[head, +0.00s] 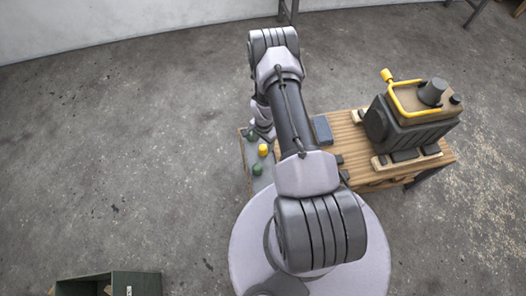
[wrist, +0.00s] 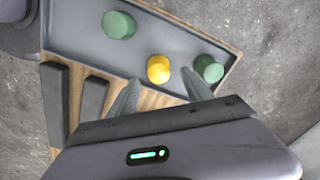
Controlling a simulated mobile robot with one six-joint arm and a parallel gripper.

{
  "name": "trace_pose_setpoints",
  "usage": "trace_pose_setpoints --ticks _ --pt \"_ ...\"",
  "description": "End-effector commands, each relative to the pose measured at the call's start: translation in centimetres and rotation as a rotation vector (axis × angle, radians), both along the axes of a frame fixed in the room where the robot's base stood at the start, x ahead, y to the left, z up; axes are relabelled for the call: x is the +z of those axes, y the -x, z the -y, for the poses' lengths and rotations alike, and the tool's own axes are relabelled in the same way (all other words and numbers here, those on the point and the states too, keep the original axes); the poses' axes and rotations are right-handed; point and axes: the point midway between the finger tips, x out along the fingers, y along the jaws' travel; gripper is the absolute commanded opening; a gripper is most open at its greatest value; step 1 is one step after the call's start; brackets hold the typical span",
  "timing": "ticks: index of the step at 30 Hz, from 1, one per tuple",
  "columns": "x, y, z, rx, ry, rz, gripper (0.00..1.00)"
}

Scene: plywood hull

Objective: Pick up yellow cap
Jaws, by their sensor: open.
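The yellow cap (wrist: 159,69) stands on the grey tray (wrist: 80,30) in the wrist view, between two green caps. One green cap (wrist: 118,25) is to its upper left and the other green cap (wrist: 209,69) is close to its right. My gripper (wrist: 160,90) is open and empty, its two fingers pointing toward the yellow cap; I cannot tell the height between them. In the head view the yellow cap (head: 263,150) shows beside my arm, with green caps (head: 252,136) and (head: 257,169) on either side. My fingertips are hidden there.
A wooden table (head: 350,135) carries a dark machine with a yellow handle (head: 405,125) at the right. Dark blocks (wrist: 92,98) lie by the tray on the wood. A green crate (head: 135,284) is on the floor at lower left. The floor at left is mostly clear.

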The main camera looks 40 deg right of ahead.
Motion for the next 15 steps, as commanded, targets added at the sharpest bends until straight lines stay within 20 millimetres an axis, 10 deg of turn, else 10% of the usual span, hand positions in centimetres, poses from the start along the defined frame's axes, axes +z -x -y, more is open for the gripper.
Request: trace_pose_setpoints --ticks 7,13,15 --pt "-4.9 0.5 -0.4 0.000 -0.002 -0.002 0.59" --pt "-4.7 0.4 -0.4 0.000 -0.001 -0.001 0.59" --pt "-4.6 0.4 -0.4 0.000 -0.001 -0.001 0.45"
